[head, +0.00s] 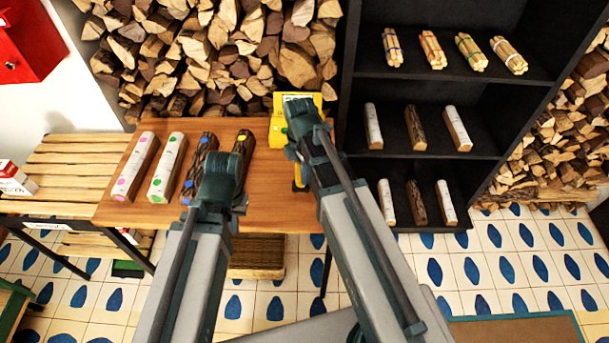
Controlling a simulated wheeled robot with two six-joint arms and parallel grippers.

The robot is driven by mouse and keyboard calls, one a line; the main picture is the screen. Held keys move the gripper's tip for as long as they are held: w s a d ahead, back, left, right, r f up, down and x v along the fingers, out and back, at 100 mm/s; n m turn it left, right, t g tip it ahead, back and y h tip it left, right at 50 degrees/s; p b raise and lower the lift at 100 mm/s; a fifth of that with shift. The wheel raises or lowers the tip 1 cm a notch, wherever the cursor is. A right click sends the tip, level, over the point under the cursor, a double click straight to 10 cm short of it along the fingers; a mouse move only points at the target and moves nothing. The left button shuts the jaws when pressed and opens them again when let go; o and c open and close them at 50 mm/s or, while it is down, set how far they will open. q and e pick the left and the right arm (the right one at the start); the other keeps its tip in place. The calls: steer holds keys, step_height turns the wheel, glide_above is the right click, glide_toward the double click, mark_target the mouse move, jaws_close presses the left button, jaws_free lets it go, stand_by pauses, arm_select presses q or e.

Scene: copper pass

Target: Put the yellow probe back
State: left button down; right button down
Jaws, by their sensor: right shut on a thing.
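A yellow probe (299,187) shows only in part below my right gripper (293,157), over the right part of the wooden table. The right gripper is shut on it; the arm hides most of the grip and the probe's far end. A yellow unit (277,132) with a pale top panel stands at the table's back edge, just beyond the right gripper and partly covered by it. My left gripper (232,195) is over the front of the table, near the dark logs; its fingers are hidden, so I cannot tell if it is open.
Several logs with coloured dots, including a white one (167,167), lie on the left of the wooden table (262,205). A black shelf (470,85) with logs and stick bundles stands right. Stacked firewood (215,55) is behind. A slatted bench (75,165) adjoins the table's left.

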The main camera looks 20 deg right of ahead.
steer(key=shift+w+d, duration=0.35)
steer(key=shift+w, duration=0.05)
steer(key=shift+w, duration=0.1)
steer(key=f+b, duration=0.3)
steer(key=shift+w+d+f+b, duration=0.35)
steer(key=shift+w+d, duration=0.05)
steer(key=shift+f, duration=0.25)
steer(key=shift+c, duration=2.3)
jaws_free()
steer(key=shift+r, duration=0.1)
steer(key=shift+r, duration=0.15)
